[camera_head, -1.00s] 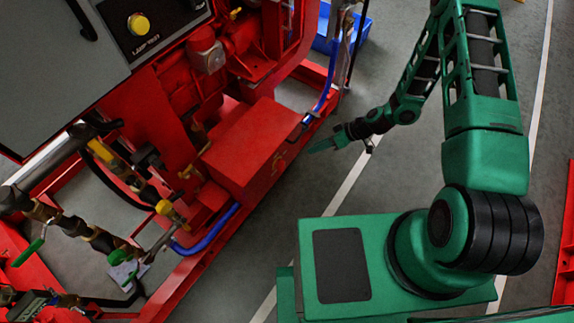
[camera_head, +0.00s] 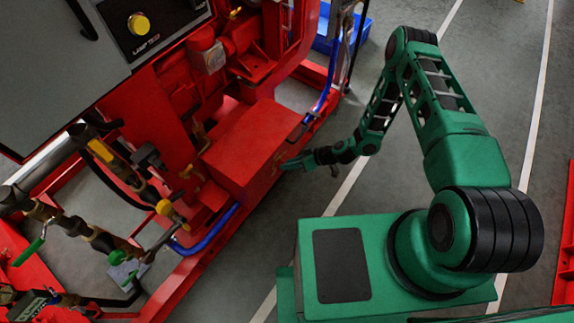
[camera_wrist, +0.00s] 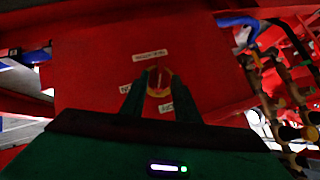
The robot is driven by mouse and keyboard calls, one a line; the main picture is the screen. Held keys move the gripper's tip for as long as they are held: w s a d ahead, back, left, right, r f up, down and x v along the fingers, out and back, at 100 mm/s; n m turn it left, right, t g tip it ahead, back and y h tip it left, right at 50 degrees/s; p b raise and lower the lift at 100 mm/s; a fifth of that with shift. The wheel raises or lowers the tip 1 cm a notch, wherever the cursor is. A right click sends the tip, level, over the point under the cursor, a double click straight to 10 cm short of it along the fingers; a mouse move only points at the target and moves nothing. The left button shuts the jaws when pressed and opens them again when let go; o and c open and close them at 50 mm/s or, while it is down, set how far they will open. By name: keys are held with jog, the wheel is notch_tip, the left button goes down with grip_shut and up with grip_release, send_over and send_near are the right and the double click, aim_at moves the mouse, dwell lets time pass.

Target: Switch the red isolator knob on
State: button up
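The red isolator knob (camera_wrist: 159,79) sits on a round yellow plate on the face of a red box (camera_wrist: 100,50). Its grip bar looks roughly upright in the wrist view. Small white labels (camera_wrist: 150,55) surround it; their text is hard to read, and the fingers partly cover the lower ones. My gripper (camera_wrist: 158,88) is open, one finger on each side of the knob in that view; I cannot tell whether they touch it. In the head view, my gripper (camera_head: 287,165) is close to the right face of the red box (camera_head: 245,140).
Blue hoses (camera_head: 207,246) and brass valves (camera_head: 165,208) lie left of the box. A red base rail (camera_head: 185,275) runs along the floor. A blue crate (camera_head: 335,35) stands behind. The grey floor to the right is mostly clear.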

jog(key=shift+x, duration=1.4)
